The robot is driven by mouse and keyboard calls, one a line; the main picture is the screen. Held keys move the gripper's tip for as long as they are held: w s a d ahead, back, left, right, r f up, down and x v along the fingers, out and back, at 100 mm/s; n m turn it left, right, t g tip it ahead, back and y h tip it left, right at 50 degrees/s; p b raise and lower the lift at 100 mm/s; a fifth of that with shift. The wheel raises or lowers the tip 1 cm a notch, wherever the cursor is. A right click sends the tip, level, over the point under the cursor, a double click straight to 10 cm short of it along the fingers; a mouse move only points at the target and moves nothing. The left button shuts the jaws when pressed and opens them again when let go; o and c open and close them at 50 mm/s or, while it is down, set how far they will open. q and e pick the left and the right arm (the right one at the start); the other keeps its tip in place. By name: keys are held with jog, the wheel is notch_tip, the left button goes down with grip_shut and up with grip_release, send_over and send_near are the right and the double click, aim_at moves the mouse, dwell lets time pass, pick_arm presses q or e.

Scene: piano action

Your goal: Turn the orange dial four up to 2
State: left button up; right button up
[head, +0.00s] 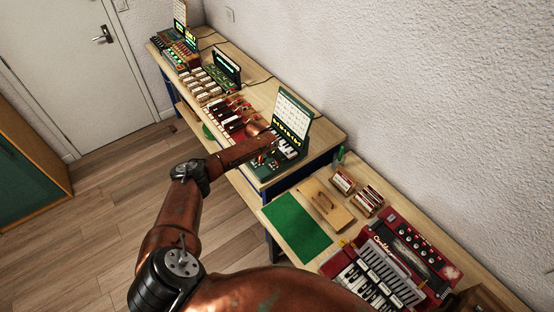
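A green console (265,172) with a row of white keys (287,146) stands near the right end of the far workbench. A raised panel (293,115) with a white chart and a row of yellow marks rises behind the keys. I cannot pick out orange dial four or its setting; small parts on the console are tiny and partly covered by my arm. My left arm, the only one in view, reaches over the bench. Its gripper (263,158) is at the console's left front, close to small controls. Its fingers are too small and dark to tell open from shut, or whether they touch anything.
Red-and-white units (237,115), a dark green display (227,66) and more devices (180,52) fill the bench further back. The nearer bench holds a green mat (297,226), a wooden board (326,205) and a red accordion (408,250). Open floor lies left.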

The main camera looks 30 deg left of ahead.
pick_arm(q)
grip_shut()
